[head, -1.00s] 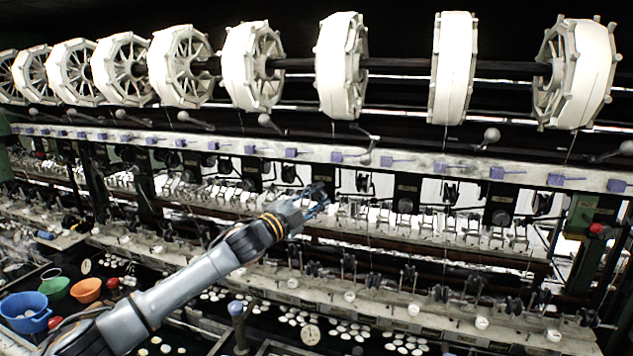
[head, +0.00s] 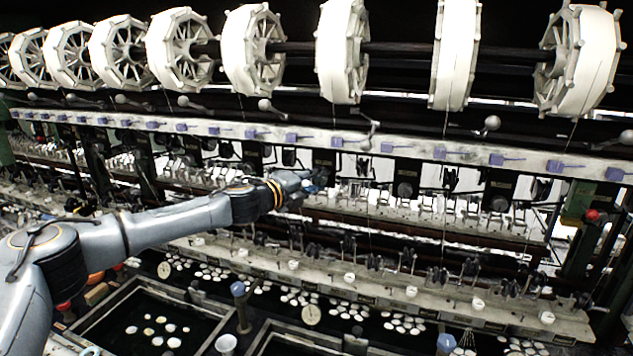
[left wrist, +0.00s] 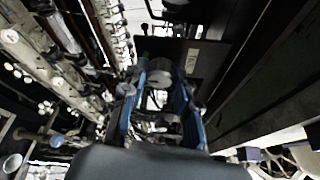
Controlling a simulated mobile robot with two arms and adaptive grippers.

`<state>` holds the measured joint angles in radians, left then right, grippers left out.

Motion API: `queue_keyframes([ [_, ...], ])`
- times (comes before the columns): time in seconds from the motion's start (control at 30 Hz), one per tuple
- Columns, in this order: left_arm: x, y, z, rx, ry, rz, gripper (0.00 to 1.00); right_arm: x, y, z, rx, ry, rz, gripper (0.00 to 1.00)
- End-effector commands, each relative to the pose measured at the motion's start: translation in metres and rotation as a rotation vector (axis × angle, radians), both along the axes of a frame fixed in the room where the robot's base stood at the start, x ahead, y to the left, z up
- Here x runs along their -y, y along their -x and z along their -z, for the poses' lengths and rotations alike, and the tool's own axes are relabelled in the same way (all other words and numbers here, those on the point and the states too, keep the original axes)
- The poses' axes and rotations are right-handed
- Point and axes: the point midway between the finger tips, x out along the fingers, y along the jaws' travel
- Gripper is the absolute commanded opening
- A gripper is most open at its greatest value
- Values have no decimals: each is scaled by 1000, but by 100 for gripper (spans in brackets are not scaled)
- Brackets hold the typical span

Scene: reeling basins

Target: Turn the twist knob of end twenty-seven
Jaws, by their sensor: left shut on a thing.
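My left gripper (head: 308,187) reaches in from the left to the machine's row of fittings, below the pale rail. In the left wrist view its two blue fingers (left wrist: 158,108) stand on either side of a grey round twist knob (left wrist: 159,77) and are shut on it. A small pale label plate (left wrist: 192,60) is on the dark panel beside the knob; its writing is too small to read, so I cannot tell the end's number. In the head view the gripper hides this knob. My right gripper is not in view.
White reels (head: 455,55) hang on a dark shaft above. A pale rail (head: 400,146) with purple tags runs below them. A lower ledge (head: 385,290) carries small white cups. Basins with white cocoons (head: 160,328) lie at the front.

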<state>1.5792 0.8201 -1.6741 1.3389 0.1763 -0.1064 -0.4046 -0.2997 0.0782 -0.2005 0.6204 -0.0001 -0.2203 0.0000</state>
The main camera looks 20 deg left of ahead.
Motion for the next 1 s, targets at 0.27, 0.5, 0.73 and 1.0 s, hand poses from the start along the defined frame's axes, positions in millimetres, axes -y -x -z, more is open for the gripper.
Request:
queue_keyframes([
  [0.27,1,0,1,0,-20,1,0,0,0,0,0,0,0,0],
  [0.5,1,0,1,-1,-19,2,0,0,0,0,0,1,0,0],
  [0.73,1,0,1,0,-18,2,53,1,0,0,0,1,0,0],
  [1.0,-1,3,0,0,-17,1,53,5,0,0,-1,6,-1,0],
])
